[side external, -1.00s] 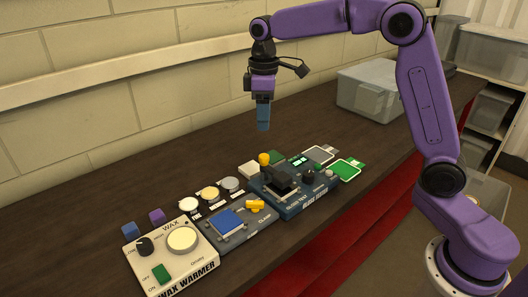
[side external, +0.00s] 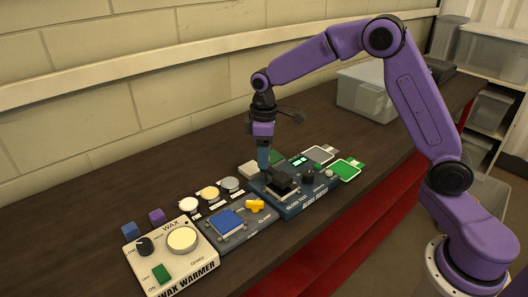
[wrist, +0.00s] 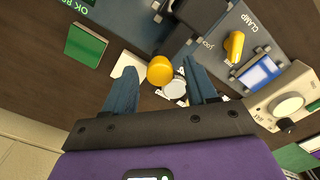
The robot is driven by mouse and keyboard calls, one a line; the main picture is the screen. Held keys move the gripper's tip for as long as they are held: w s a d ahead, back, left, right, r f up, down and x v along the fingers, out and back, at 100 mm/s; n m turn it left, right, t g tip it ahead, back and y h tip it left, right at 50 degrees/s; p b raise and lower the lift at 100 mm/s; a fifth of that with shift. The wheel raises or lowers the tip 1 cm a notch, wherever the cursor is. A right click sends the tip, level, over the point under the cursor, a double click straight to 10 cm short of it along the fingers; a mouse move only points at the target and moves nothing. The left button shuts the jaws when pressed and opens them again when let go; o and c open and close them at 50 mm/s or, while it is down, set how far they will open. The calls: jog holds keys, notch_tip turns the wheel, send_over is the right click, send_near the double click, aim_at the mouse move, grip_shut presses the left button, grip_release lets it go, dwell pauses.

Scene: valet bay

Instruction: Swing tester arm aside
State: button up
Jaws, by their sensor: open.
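The dark blue gloss tester (side external: 300,203) stands on the bench, its black arm (side external: 282,180) lying across its top. In the wrist view the black arm (wrist: 203,12) shows at the top edge. A round yellow knob (wrist: 160,70) shows between my open fingers, with no contact visible. In the side view my gripper (side external: 263,163) is low at the tester's back left and hides the knob. In the wrist view my gripper (wrist: 158,74) points down with a finger on each side of the knob.
Left of the tester are a clamp plate with a blue pad (side external: 226,222) and yellow lever (side external: 255,206), then the wax warmer (side external: 172,256). Several round tins (side external: 209,194) stand behind. A clear bin (side external: 372,92) stands farther back.

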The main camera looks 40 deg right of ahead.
grip_shut()
jog(key=shift+n, duration=0.3)
jog(key=n, duration=0.3)
jog(key=shift+n, duration=0.4)
jog(key=n, duration=0.4)
jog(key=shift+n, duration=0.3)
jog(key=n, duration=0.4)
jog(key=shift+n, duration=2.5)
grip_release()
